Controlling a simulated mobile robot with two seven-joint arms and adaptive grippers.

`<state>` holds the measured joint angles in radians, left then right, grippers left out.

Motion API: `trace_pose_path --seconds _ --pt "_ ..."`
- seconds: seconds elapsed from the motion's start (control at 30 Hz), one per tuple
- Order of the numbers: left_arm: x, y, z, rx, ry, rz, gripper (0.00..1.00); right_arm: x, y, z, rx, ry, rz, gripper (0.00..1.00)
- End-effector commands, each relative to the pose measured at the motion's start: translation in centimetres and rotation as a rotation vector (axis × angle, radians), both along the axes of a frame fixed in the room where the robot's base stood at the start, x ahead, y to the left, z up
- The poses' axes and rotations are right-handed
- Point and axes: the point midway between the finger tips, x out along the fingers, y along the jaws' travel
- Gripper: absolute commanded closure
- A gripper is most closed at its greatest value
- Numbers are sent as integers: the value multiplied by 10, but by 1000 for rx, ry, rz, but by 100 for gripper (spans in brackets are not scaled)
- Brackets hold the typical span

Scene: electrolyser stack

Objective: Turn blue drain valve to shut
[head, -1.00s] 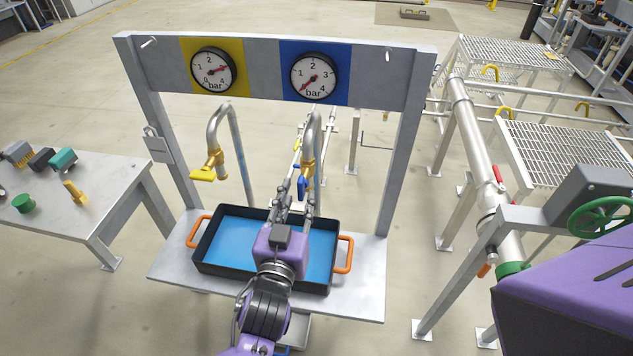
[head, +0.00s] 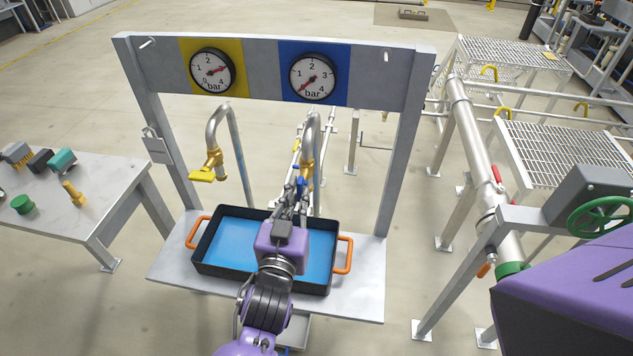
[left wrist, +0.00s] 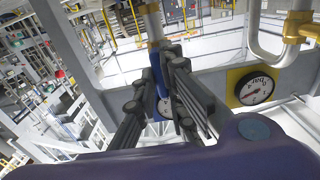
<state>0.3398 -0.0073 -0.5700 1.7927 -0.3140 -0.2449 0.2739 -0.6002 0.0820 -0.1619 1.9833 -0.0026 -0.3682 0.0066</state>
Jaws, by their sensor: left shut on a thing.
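The blue drain valve's lever (head: 299,184) is below the brass body (head: 307,168) of the right-hand bent pipe, above the blue-floored tray. My left gripper (head: 294,192) reaches up to it from the front, and its fingers hide part of the lever. In the left wrist view the blue lever (left wrist: 160,72) lies between the two dark fingers (left wrist: 166,68), which are shut on it. The lever runs roughly along the pipe there; its exact angle is hard to tell. My right gripper is out of view.
The black tray (head: 222,275) with orange handles stands under the pipes. A second pipe with a yellow lever (head: 201,175) is to the left. Yellow-backed (head: 211,71) and blue-backed (head: 313,76) gauges hang on the frame above. The frame's posts stand at both sides.

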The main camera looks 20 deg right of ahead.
Motion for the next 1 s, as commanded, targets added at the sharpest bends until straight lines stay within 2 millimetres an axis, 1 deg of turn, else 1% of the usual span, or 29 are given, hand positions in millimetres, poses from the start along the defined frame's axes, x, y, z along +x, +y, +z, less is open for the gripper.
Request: trace_pose_path --seconds 0.13,0.5,1.0 --pt "0 0 2 71 -50 -1 100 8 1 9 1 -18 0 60" --pt "0 0 2 290 -197 -1 100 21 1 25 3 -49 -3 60" --pt "0 0 1 352 -239 0 100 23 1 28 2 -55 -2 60"
